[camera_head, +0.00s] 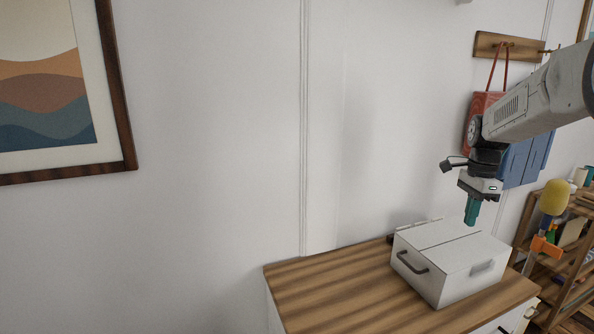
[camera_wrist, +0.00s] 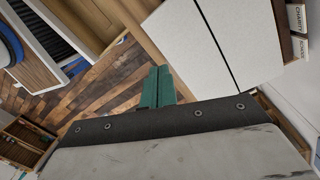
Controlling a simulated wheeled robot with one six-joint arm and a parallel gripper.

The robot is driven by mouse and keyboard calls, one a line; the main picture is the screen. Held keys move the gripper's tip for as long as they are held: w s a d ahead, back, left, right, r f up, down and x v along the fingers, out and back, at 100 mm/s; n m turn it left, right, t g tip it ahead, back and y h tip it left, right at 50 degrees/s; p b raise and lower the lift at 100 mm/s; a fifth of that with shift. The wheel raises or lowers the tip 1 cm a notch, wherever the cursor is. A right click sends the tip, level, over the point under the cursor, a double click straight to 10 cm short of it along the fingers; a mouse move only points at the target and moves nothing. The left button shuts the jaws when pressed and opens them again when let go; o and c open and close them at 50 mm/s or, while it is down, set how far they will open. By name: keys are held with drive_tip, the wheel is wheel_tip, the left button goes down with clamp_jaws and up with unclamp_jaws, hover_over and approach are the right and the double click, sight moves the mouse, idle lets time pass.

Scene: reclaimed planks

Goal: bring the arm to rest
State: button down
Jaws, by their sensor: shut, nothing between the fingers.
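My gripper (camera_head: 471,212) has teal fingers and hangs from my grey arm at the right of the head view, pointing down. It is just above the back right part of a white lidded box (camera_head: 440,262). In the wrist view, the two teal fingers of my gripper (camera_wrist: 157,86) are pressed together with nothing between them. The white box top with a dark seam (camera_wrist: 215,40) shows just beyond them in that view. I cannot tell from the head view how large the gap between fingertips and box is.
The box stands on a wooden-topped cabinet (camera_head: 335,292); its left part is bare. A wooden shelf (camera_head: 565,262) with small items stands at the right. Red and blue bags hang from a peg rail (camera_head: 508,46) behind my arm. A framed picture (camera_head: 118,90) hangs at the left.

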drive_tip(key=s+a+r+n, duration=0.1)
drive_tip(key=s+a+n, duration=0.4)
drive_tip(key=s, duration=0.7)
drive_tip(key=s+a+r+n+t, duration=0.1)
drive_tip(key=s+a+n, duration=0.5)
drive_tip(key=s, duration=0.6)
drive_tip(key=s+a+r+n+t, duration=0.1)
drive_tip(key=s+a+n, duration=0.5)
drive_tip(key=s, duration=0.6)
drive_tip(key=shift+s+a+r+n+h, duration=0.15)
drive_tip(key=shift+s+r+n+h, duration=0.25)
drive_tip(key=shift+n, duration=0.6)
